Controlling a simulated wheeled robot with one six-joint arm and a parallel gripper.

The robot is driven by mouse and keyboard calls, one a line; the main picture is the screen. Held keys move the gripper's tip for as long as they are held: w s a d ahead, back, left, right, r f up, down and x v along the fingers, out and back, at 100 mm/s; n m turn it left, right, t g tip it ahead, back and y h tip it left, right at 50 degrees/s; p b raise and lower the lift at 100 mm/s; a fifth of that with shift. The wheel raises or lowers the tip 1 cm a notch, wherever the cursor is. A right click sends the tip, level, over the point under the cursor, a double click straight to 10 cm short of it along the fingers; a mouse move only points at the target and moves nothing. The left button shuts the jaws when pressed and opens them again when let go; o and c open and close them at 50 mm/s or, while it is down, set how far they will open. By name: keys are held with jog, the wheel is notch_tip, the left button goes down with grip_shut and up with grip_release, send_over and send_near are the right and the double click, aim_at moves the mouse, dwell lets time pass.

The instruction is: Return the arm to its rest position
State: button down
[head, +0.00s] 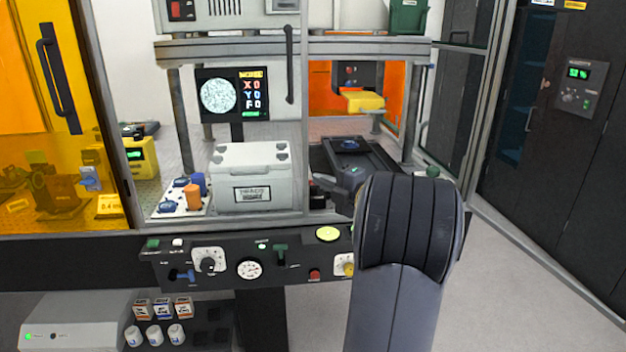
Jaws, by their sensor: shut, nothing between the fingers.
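My arm fills the lower right of the head view as a thick, dark grey link rising to a broad, ribbed joint. I cannot make out my gripper or its fingertips; the joint hides what lies behind it. A dark grey piece shows just left of the joint, and I cannot tell whether it belongs to my arm. Behind it, inside the instrument frame, is a black stage (378,157) with a dark blue round part (348,145) on top. The joint overlaps the right end of the front control panel (225,278) in the picture.
A pale box (250,178) and a white board (167,206) with knobs stand in the frame. A screen (219,95) hangs above. An orange panel (25,75) is at left, dark cabinets (585,180) at right. Floor (520,290) right of my arm is clear.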

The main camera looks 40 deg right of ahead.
jog(key=s, duration=0.2)
jog(key=s+d, duration=0.1)
jog(key=s, duration=0.2)
jog(key=shift+s+d+b, duration=0.1)
jog(key=shift+s+b, duration=0.05)
jog(key=shift+b, duration=0.15)
